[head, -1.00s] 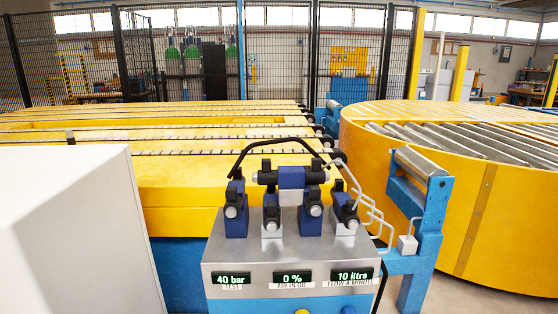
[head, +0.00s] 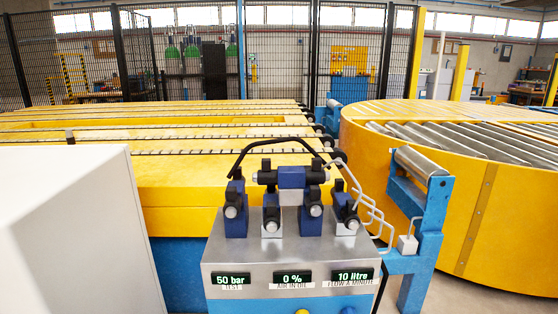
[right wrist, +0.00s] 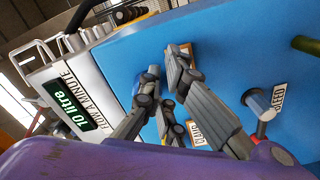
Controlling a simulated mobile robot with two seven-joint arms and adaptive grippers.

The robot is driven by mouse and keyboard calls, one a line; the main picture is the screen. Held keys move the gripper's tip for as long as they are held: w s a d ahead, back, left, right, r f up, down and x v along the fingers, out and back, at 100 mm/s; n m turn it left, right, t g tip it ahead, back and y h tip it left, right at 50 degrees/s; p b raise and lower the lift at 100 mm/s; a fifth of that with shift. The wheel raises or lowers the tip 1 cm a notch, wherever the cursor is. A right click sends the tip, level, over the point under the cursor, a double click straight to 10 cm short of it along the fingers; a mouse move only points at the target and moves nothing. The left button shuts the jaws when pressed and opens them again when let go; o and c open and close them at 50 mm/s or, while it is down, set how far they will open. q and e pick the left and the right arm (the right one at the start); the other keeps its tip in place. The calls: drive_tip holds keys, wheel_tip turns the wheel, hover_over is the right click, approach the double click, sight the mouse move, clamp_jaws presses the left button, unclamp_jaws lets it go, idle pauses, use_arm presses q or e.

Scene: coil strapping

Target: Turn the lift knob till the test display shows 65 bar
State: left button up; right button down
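In the head view the test display (head: 231,278) on the grey hydraulic unit reads 50 bar. In the right wrist view my right gripper (right wrist: 165,68) reaches to the blue front panel (right wrist: 225,45), its fingertips apart. A small blue rounded part (right wrist: 137,85), perhaps a knob, shows at the left finger's edge. A label behind the other fingertip is mostly covered. The fingers hide whatever is between the tips, so I cannot tell whether they hold the lift knob. My left gripper is in neither view.
The other displays read 0 % (head: 293,277) and 10 litre (head: 352,275). A white cabinet (head: 75,230) stands at the left.

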drive_tip(key=shift+a+f, duration=0.1)
drive_tip(key=shift+a, duration=0.25)
drive_tip(key=shift+f, duration=0.1)
drive_tip(key=s+d+p, duration=0.1)
drive_tip(key=s+p, duration=0.1)
drive_tip(key=s, duration=0.4)
drive_tip(key=shift+f, duration=0.2)
idle(0.3)
drive_tip(key=shift+s, duration=0.1)
